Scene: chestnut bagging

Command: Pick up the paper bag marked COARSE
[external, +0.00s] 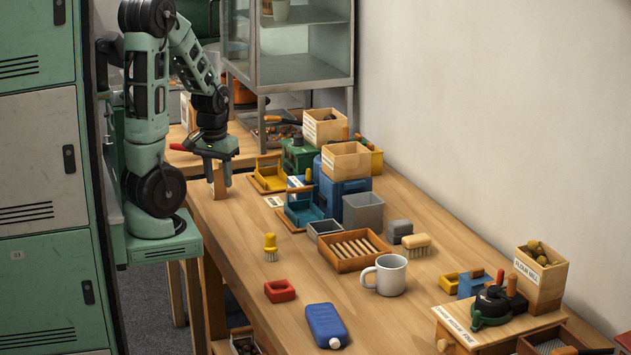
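I cannot make out a paper bag with a readable COARSE mark in the external view. A pale tan item with a small label (187,112) stands behind my arm at the back left. It is partly hidden, and I cannot tell whether it is a bag. My gripper (218,178) points down over the left end of the wooden table (370,215), left of the yellow tray. Its two fingers look apart. A brown wooden piece shows between or behind them, and I cannot tell whether they touch it.
A yellow tray (268,176), a teal tray (302,212) and wooden boxes on stands (346,162) crowd the area right of my gripper. A glass cabinet (300,68) stands behind. A white mug (386,276) and blue bottle (326,326) are nearer. The table's left front is mostly clear.

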